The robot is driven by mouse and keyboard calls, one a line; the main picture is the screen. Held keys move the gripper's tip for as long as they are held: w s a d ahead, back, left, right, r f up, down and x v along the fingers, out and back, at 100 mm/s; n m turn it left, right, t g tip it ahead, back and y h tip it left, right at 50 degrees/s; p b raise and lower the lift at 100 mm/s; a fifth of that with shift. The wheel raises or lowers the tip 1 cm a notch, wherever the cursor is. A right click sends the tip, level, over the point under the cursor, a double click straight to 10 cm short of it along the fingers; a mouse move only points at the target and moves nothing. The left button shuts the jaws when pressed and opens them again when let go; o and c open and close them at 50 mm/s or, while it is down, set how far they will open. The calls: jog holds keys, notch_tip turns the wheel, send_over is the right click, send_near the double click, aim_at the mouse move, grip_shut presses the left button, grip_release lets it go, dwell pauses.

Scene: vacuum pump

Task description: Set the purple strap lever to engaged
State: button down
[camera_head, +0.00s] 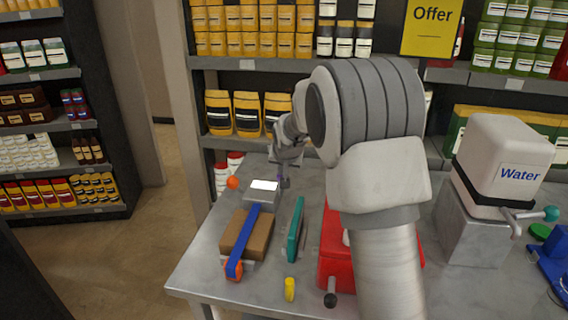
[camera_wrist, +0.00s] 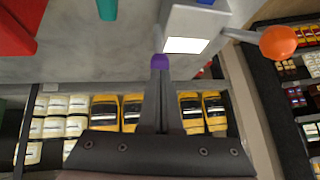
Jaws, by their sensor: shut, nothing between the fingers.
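A small purple piece (camera_wrist: 160,61), likely the end of the purple strap lever, shows right at my fingertips in the wrist view. It sits beside a grey box (camera_wrist: 190,20) with a lit white panel. The rest of the lever is not clear. My gripper (camera_wrist: 160,74) is shut with nothing between its fingers, its tips at or touching the purple piece; I cannot tell which. In the head view my gripper (camera_head: 284,178) is at the right side of the grey box (camera_head: 262,198), partly hidden by my arm.
An orange ball knob (camera_head: 233,182) sticks out left of the grey box. On the table (camera_head: 205,262) are a brown block (camera_head: 236,228) under a blue strap (camera_head: 243,240), a teal plate (camera_head: 295,230), a yellow peg (camera_head: 289,289), a red box (camera_head: 330,250) and a water tank (camera_head: 500,165). Shelves stand behind.

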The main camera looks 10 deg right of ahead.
jog(key=shift+x, duration=0.85)
jog(key=shift+w+d+f+b, duration=0.15)
jog(key=shift+w+f+b, duration=0.05)
jog(key=shift+w+b, duration=0.2)
jog(key=shift+w+d+f+b, duration=0.1)
jog(key=shift+w+f+b, duration=0.1)
jog(key=shift+w+b, duration=0.15)
jog(key=shift+w+d+r, duration=0.1)
jog(key=shift+w+r, duration=0.05)
jog(key=shift+r, duration=0.05)
